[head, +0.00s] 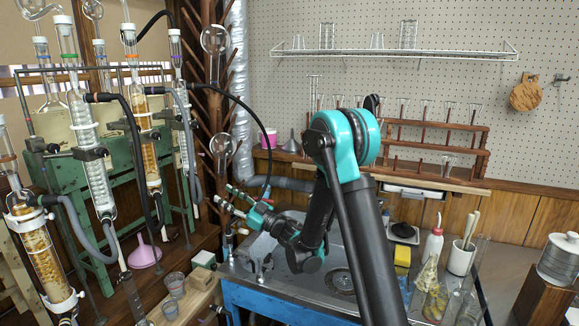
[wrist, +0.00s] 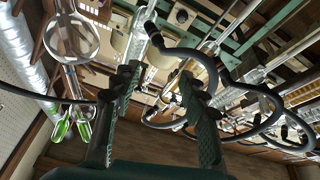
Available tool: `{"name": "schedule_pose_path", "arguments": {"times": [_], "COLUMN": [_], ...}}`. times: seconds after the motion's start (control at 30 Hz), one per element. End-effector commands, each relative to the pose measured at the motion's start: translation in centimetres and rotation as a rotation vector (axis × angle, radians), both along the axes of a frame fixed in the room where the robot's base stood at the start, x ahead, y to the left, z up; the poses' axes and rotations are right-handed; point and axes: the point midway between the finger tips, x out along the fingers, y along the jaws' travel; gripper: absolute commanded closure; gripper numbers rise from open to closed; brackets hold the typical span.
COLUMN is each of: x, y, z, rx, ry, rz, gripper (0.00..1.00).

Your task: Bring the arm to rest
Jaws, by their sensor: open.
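My gripper (wrist: 158,78) is open in the wrist view, its two dark green ridged fingers standing apart. I see nothing held between them; glassware and dark hoses show behind the gap. In the head view my arm bends at a teal joint and comes down over the metal sink bench (head: 290,290). Its end points left, toward the glass rig, and my gripper (head: 232,204) is small there, its fingers hard to make out among nearby parts.
Glass condensers (head: 90,150) with hoses stand on a green frame at left. A wooden drying rack with round flasks (head: 215,40) rises beside my gripper. A squeeze bottle (head: 432,245) and a white cup (head: 461,257) stand at right. A test-tube rack (head: 435,150) is behind.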

Motion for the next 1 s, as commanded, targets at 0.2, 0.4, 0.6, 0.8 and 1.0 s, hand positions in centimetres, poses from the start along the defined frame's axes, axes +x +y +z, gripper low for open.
{"name": "schedule_pose_path", "arguments": {"times": [0.2, 0.4, 0.6, 0.8, 1.0], "x": [1.9, 4.4, 6.6, 6.7, 1.9], "y": [-2.6, -6.8, -13.5, -24.2, -33.4], "z": [1.5, 2.9, 3.7, 1.8, -3.6], "rx": [0.011, 0.015, 0.0, -0.078, -0.22], "ry": [0.025, 0.072, 0.168, 0.375, 0.658], "rz": [-0.124, -0.296, -0.54, -0.869, -1.107], "gripper": [0.57, 0.57, 0.57, 0.57, 0.57]}}
